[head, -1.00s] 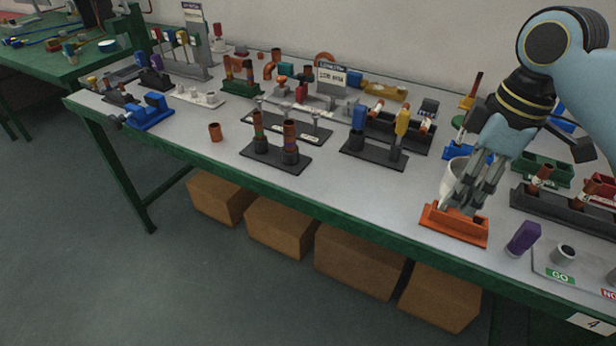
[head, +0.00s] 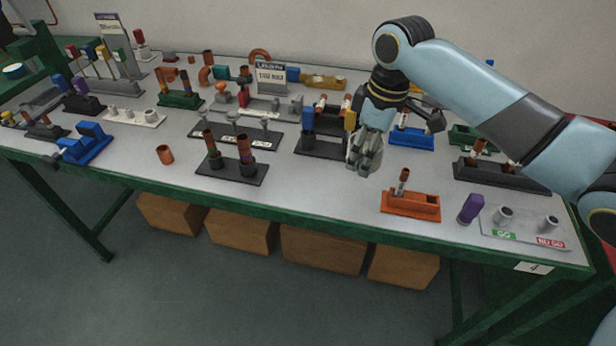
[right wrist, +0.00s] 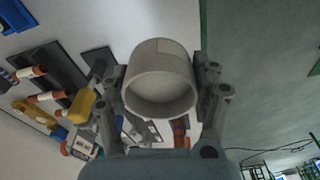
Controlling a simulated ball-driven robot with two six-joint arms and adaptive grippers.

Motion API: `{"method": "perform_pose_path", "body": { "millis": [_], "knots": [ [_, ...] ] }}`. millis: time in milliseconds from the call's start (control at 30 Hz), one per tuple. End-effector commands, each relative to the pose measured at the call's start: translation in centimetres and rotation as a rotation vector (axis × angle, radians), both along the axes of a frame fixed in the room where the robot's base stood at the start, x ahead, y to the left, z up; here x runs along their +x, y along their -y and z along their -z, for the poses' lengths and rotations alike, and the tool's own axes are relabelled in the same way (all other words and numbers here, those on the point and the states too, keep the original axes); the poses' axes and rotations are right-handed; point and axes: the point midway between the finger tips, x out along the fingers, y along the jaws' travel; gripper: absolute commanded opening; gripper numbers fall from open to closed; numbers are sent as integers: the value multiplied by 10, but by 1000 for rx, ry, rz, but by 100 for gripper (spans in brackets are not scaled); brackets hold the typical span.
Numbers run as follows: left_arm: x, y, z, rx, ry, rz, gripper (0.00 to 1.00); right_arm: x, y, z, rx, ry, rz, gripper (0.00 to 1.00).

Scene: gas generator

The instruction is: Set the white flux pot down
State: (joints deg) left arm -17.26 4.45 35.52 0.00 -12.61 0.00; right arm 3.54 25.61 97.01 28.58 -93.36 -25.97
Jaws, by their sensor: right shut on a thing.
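The white flux pot (right wrist: 160,80) sits between the two fingers of my right gripper in the right wrist view, its round end towards the camera. My right gripper (head: 364,162) is shut on it. In the head view the gripper is above the grey bench top (head: 330,188), left of the orange holder and near the dark stand with blue and yellow pieces. The pot is mostly or wholly hidden behind the fingers there, so I cannot tell its exact height above the bench. My left gripper is not in view.
The orange holder (head: 411,206) with a copper piece upright in it stands near the front edge. A purple piece (head: 470,208) and a GO/NO GO plate (head: 525,229) are to its right. A dark stand (head: 230,174) with two tubes is left. Bare bench lies between stand and holder.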

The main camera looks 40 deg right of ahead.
Motion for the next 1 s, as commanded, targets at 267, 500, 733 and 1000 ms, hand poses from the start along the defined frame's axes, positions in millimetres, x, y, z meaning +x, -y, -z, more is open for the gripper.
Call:
{"method": "perform_pose_path", "body": {
  "millis": [267, 500, 733, 1000],
  "knots": [
    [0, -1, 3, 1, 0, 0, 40, 50, -44, 38, 9, -1, 1, 26],
    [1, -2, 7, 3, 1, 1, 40, 81, -68, 64, 3, -1, 0, 26],
    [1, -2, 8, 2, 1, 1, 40, 85, -71, 85, 2, -3, -1, 25],
    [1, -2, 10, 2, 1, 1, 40, 85, -71, 107, 1, 0, -1, 25]
  ]
}}
